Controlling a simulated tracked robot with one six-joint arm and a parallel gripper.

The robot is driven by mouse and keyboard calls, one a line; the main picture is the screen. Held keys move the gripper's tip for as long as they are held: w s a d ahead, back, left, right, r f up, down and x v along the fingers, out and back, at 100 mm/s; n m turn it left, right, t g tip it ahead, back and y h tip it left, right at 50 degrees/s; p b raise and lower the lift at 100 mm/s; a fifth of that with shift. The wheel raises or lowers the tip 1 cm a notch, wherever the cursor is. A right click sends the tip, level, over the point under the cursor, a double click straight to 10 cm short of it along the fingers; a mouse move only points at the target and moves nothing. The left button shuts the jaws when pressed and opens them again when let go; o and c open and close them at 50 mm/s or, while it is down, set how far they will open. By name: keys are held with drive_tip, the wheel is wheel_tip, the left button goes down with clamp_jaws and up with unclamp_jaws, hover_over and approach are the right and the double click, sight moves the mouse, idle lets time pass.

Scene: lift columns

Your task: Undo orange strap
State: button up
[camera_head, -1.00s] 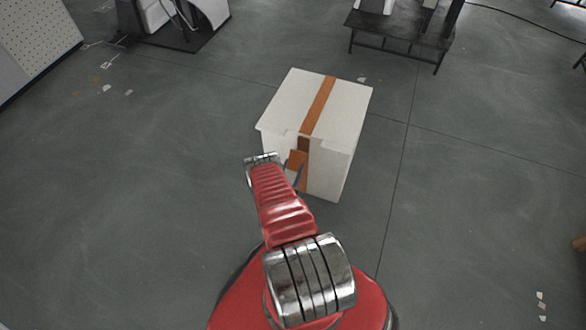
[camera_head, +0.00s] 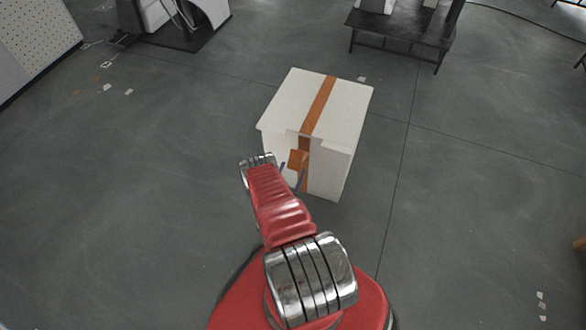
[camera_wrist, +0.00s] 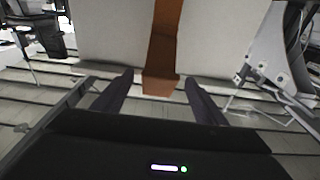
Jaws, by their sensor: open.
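A white box (camera_head: 318,105) stands on the floor ahead of my arm, with an orange strap (camera_head: 320,105) running over its top and down its near face. In the head view a loose-looking orange end piece of the strap (camera_head: 298,160) sticks out on the near face. My gripper (camera_head: 293,176) is partly hidden by my arm at that face. In the wrist view the strap (camera_wrist: 165,40) hangs down the box face, and its end lies between the two fingertips of my gripper (camera_wrist: 158,88). The fingers are apart, one on each side of it, with gaps visible.
A black low table (camera_head: 400,30) stands at the back right, and a machine on a dark base (camera_head: 170,35) at the back left. A perforated panel (camera_head: 35,40) is at the far left.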

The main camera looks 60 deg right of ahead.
drive_tip(key=v, duration=1.1)
drive_tip(key=shift+a, duration=0.2)
